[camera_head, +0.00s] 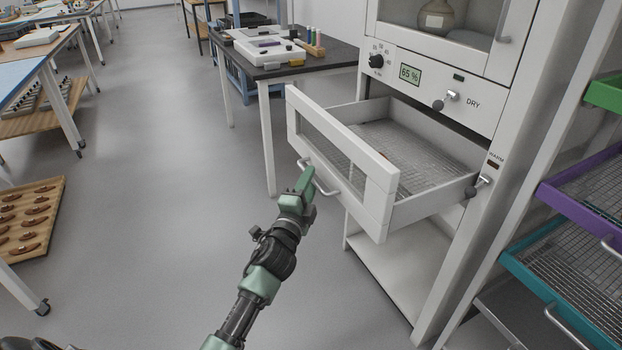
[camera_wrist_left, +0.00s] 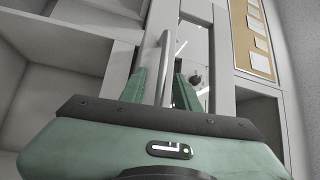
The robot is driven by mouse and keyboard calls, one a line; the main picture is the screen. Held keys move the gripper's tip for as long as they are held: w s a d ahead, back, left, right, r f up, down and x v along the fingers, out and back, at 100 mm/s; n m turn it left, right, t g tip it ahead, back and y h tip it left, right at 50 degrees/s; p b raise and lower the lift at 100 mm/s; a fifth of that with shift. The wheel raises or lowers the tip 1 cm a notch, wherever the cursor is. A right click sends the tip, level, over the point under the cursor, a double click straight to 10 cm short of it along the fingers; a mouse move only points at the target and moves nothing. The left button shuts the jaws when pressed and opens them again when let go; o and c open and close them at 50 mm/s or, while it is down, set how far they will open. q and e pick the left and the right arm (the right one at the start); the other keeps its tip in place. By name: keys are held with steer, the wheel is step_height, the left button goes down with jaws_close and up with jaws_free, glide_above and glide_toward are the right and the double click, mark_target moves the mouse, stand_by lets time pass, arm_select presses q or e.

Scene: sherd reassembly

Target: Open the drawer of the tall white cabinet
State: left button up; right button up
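The tall white cabinet (camera_head: 480,225) stands on the right. Its drawer (camera_head: 376,212) is pulled well out, showing a wire mesh floor (camera_head: 405,150) inside. The drawer front has a window and a curved metal handle (camera_head: 322,182). My left gripper (camera_head: 306,180) is at this handle, in front of the drawer. In the left wrist view the handle bar (camera_wrist_left: 166,60) runs between the two green fingers (camera_wrist_left: 160,88), with a gap showing beside it, so the fingers look open around it. My right gripper is not in view.
A dark-topped table (camera_head: 345,57) stands behind the drawer. A rack with green, purple and teal trays (camera_head: 590,215) is close on the right. A wooden tray of brown sherds (camera_head: 50,185) is at the left. The grey floor between is clear.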

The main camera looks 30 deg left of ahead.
arm_select(q)
steer(key=s, duration=0.6)
steer(key=shift+s+d+f, duration=0.25)
steer(key=shift+d+f, duration=0.15)
steer(key=shift+f, duration=0.05)
steer(key=shift+f, duration=0.1)
